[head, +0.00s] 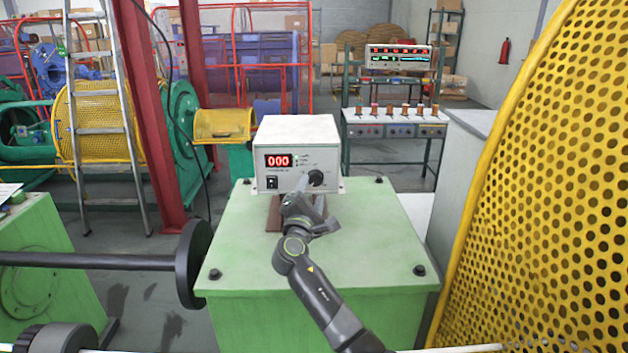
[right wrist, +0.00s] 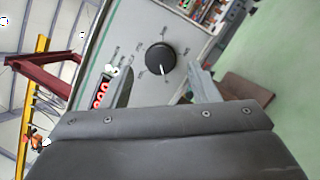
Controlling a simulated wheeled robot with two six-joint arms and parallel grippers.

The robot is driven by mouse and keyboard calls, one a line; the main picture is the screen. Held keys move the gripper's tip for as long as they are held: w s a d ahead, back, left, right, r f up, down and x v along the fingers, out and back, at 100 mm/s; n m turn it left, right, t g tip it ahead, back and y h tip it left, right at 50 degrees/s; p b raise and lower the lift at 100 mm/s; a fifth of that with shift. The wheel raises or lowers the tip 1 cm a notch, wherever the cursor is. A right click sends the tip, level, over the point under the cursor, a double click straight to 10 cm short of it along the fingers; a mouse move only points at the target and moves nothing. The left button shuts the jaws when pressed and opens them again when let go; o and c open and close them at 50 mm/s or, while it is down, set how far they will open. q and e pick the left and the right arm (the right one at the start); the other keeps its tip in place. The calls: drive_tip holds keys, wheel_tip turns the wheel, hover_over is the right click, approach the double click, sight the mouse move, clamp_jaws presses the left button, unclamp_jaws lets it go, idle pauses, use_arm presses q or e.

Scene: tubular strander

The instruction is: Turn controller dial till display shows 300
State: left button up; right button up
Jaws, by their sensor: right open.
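The controller (head: 297,152) is a white box on a green cabinet (head: 365,230). Its red display (head: 278,160) reads 000 in the head view. The black round dial (head: 316,178) is at the lower right of its front panel. In the right wrist view the dial (right wrist: 160,58) shows a white pointer mark. My right gripper (head: 312,187) is in front of the panel at the dial. In the right wrist view its two fingers (right wrist: 158,90) are apart, with the dial beyond and between them; contact is not visible. My left gripper is not in view.
A yellow perforated guard (head: 545,190) rises at the right. A dark shaft with a disc (head: 192,264) lies left of the cabinet. A ladder (head: 105,125) and red post (head: 150,115) stand behind at left. A test bench (head: 395,125) stands behind at right. The cabinet top is mostly clear.

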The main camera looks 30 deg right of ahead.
sight(315, 182)
drive_tip(key=shift+p+x, duration=0.3)
drive_tip(key=shift+x, duration=1.4)
drive_tip(key=c, duration=1)
